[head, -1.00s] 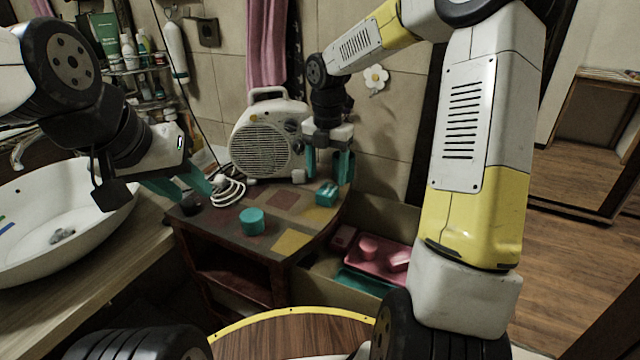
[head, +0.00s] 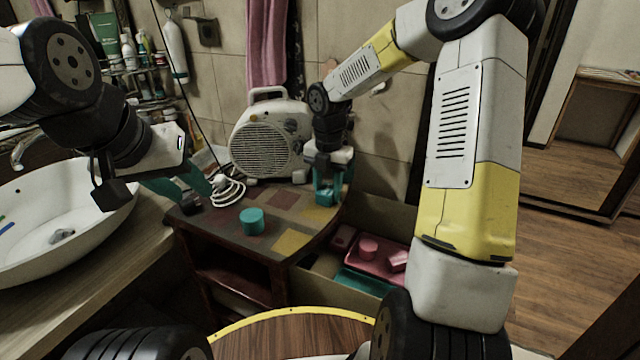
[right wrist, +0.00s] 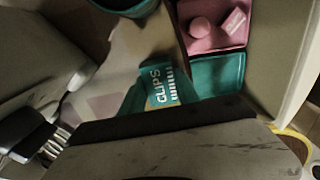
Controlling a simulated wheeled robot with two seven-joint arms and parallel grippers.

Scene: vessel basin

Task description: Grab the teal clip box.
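The teal clip box (head: 325,198) stands on the small side table (head: 232,240), near its right edge. In the right wrist view the box (right wrist: 160,86) shows white "CLIPS" lettering between my teal fingers. My right gripper (head: 328,188) points down with its fingers on both sides of the box, close against it, and looks shut on it. The box still appears at table height. My left gripper (head: 188,190) is open and empty above the table's left edge, beside a small dark object (head: 191,201).
A teal cylinder (head: 252,221) stands mid-table. A white fan heater (head: 268,140) with a coiled cable (head: 228,190) is behind. A white basin (head: 60,225) is at left.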

